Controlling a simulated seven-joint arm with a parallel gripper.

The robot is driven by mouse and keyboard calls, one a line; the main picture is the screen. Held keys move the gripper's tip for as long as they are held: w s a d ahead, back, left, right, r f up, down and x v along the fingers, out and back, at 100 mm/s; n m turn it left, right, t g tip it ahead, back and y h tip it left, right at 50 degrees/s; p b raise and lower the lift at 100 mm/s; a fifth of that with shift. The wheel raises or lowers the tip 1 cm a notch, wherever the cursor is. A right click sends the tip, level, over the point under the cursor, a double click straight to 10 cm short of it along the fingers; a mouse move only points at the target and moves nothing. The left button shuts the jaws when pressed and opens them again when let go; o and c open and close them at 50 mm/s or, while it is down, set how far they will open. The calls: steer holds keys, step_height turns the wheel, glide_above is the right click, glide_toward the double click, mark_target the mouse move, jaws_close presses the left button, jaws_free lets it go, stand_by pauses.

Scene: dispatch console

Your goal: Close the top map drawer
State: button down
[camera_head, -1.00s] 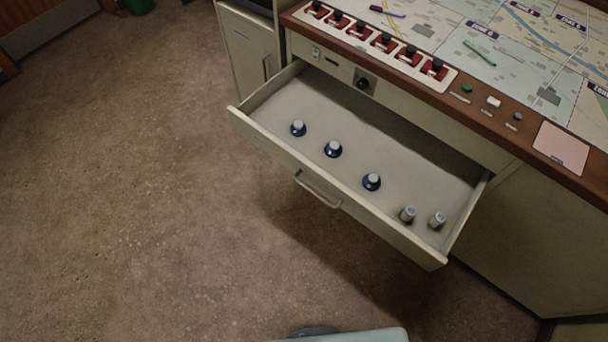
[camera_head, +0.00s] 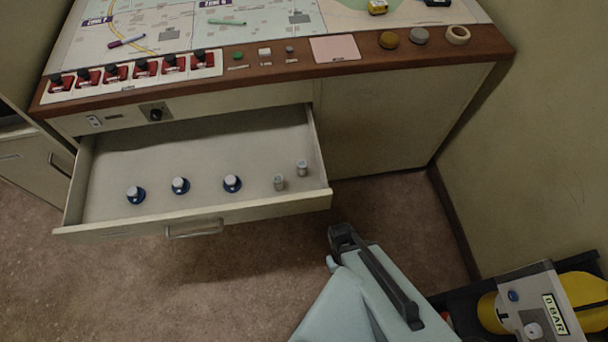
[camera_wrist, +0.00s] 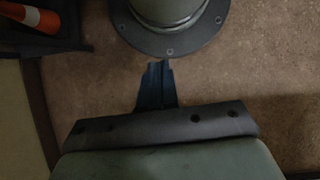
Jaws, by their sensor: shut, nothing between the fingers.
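The top map drawer (camera_head: 270,209) is pulled well out from under the console top in the head view. Its front panel carries a bar handle (camera_head: 195,231) at its middle. Inside are several small pieces, some with blue bases (camera_head: 232,184) and two plain grey ones (camera_head: 302,168). My gripper (camera_wrist: 156,84) shows in the wrist view with its dark fingers together and empty, over bare floor. The drawer is not in the wrist view. In the head view my pale arm is to the right of the drawer and apart from it; I cannot make out the fingertips there.
A yellow cylinder with a gauge box (camera_head: 541,311) lies at the lower right, by the wall. An orange cone (camera_wrist: 34,17) shows in the wrist view. Floor before the drawer is clear.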

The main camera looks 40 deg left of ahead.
mark_target(173, 219)
steer(key=s+a+r+n+t+y, duration=0.35)
steer(key=s+a+n+t, duration=0.25)
steer(key=s+a+n, duration=0.6)
steer(key=s+a+r+n+t+y, duration=0.4)
steer(key=s+a+n, duration=0.45)
steer(key=s, duration=0.85)
steer(key=s+a+r+n+t+y, duration=0.2)
steer(key=a+r+n+t+y, duration=0.4)
steer(key=a+r+n+y, duration=0.75)
steer(key=w+a+r+h, duration=0.1)
steer(key=w+a, duration=0.2)
steer(key=w+a+r+h, duration=0.1)
steer(key=w+a, duration=0.2)
steer(key=a, duration=0.1)
steer(key=w+a+r+n+h, duration=0.1)
steer(key=w+a, duration=0.2)
steer(key=a, duration=0.1)
steer(key=shift+w+t+h, duration=0.3)
steer(key=shift+w+h, duration=0.1)
